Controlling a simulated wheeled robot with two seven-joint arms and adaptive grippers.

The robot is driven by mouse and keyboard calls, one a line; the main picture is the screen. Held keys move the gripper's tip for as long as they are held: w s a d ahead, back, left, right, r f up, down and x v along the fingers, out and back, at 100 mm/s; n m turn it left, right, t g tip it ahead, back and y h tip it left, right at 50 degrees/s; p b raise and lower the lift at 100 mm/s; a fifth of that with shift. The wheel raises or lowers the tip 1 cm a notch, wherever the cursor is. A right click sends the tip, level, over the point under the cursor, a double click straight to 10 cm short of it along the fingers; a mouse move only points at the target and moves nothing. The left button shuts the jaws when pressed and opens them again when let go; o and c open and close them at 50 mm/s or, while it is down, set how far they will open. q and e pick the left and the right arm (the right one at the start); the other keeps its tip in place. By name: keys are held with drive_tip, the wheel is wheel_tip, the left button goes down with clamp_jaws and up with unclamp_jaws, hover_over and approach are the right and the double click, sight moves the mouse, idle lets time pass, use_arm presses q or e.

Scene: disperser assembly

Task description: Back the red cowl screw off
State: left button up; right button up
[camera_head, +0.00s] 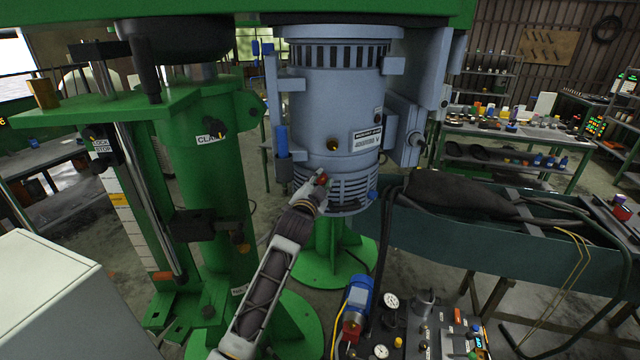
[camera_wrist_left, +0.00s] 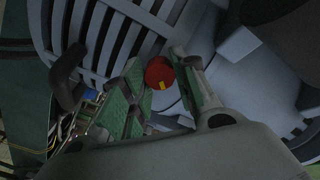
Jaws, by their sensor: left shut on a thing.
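The red cowl screw (camera_head: 322,180) sits low on the front of the blue-grey motor housing (camera_head: 330,110), beside the slatted cowl vents. In the left wrist view the screw (camera_wrist_left: 159,73) shows as a round red head with a small yellow mark, between my fingertips. My left gripper (camera_head: 314,186) reaches up to it from below left. Its green-padded fingers (camera_wrist_left: 160,86) are shut on the screw head. Whether the screw's shank is still in the cowl is hidden. My right gripper is not in view.
A green column stand (camera_head: 215,190) rises close to the left of my arm. A control panel with gauges (camera_head: 415,325) is below right. A dark green trough (camera_head: 440,240) with hoses lies right of the motor. A shelved bench (camera_head: 500,135) stands behind.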

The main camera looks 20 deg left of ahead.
use_arm(q)
drive_tip(key=n, duration=0.3)
drive_tip(key=shift+r+n, duration=0.2)
drive_tip(key=shift+n, duration=1.3)
drive_tip(key=o, duration=1)
drive_tip(key=shift+f, duration=0.1)
drive_tip(key=s, duration=1.2)
drive_tip(key=shift+d, duration=0.1)
